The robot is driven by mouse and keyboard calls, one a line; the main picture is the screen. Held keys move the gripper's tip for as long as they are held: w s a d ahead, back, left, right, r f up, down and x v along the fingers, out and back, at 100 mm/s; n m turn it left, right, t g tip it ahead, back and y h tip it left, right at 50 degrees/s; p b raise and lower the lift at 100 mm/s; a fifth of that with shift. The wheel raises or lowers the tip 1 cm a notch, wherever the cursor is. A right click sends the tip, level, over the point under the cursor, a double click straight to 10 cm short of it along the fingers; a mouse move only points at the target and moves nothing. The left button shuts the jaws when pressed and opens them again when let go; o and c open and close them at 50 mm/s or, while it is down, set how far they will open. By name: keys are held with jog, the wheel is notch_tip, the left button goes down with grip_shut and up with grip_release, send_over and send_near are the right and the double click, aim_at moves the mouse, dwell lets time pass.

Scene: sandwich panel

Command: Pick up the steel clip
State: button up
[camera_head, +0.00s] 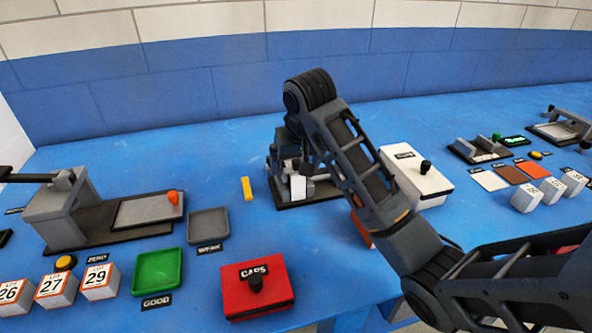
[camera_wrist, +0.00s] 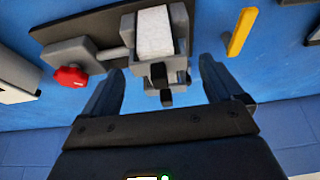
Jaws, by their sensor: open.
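In the wrist view, a small grey piece with black ends (camera_wrist: 160,80) sits at the near side of a pale block (camera_wrist: 154,33) held in a grey fixture. It may be the steel clip, but I cannot tell for sure. My gripper (camera_wrist: 162,68) is open, with one dark finger on each side of this piece and gaps between. Whether the fingers are level with it is unclear. In the head view, the fixture's dark base (camera_head: 322,192) and the pale block (camera_head: 298,187) show below my arm's end. My arm hides much of the fixture, and the fingers are hard to make out there.
A red knob (camera_wrist: 70,76) sticks out beside the fixture. A yellow bar (camera_head: 247,188) lies to its left in the head view. A white box (camera_head: 416,178) with a black knob stands right. A grey tray (camera_head: 208,225), green tray (camera_head: 157,271) and red box (camera_head: 258,289) stand nearer.

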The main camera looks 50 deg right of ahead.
jog(key=shift+c, duration=0.2)
jog(key=c, duration=1.1)
jog(key=shift+r, duration=0.15)
